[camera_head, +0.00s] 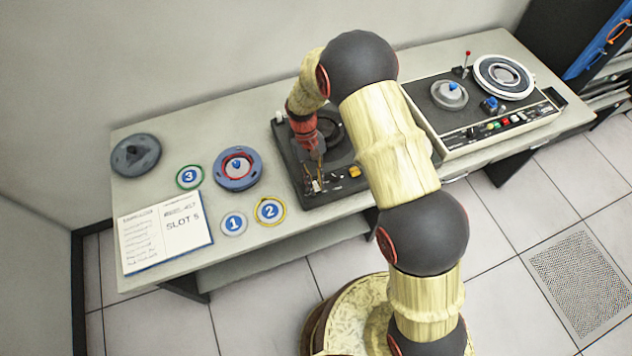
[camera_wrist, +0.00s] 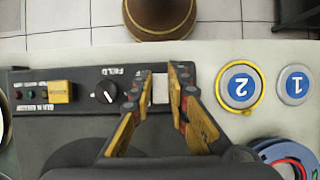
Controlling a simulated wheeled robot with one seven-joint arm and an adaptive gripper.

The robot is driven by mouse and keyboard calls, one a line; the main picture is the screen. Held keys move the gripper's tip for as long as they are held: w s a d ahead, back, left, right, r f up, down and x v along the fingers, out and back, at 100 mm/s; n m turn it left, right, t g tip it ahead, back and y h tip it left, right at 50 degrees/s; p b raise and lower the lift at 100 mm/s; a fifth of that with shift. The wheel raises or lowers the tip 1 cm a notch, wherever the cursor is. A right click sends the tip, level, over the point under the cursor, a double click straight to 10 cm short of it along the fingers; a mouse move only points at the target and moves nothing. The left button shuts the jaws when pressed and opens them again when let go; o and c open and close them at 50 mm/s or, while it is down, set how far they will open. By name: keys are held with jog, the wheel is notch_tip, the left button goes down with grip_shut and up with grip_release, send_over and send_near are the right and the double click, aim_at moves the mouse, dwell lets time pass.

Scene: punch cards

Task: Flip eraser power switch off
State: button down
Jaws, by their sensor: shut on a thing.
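The eraser (camera_head: 283,133) is a black desk unit with a round hub, left of my arm on the long table. Its front panel, in the wrist view (camera_wrist: 88,76), carries a black knob marked FIELD, a yellow button and small lamps. My gripper (camera_head: 316,183) points down at the panel's left front end. In the wrist view my gripper (camera_wrist: 161,84) has its yellow-padded fingers on both sides of a small pale piece, which I take for the power switch (camera_wrist: 160,92). The fingers are closed on it. They partly hide it, and its on or off position cannot be read.
Badges 1 (camera_head: 234,223), 2 (camera_head: 270,211) and 3 (camera_head: 189,177), a blue reel (camera_head: 222,181), a grey reel (camera_head: 127,166) and an open SLOT 5 booklet (camera_head: 137,262) lie left of the eraser. A tape machine (camera_head: 440,136) stands to the right.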

jog(key=c, duration=1.7)
grip_release()
jog(key=v, duration=1.2)
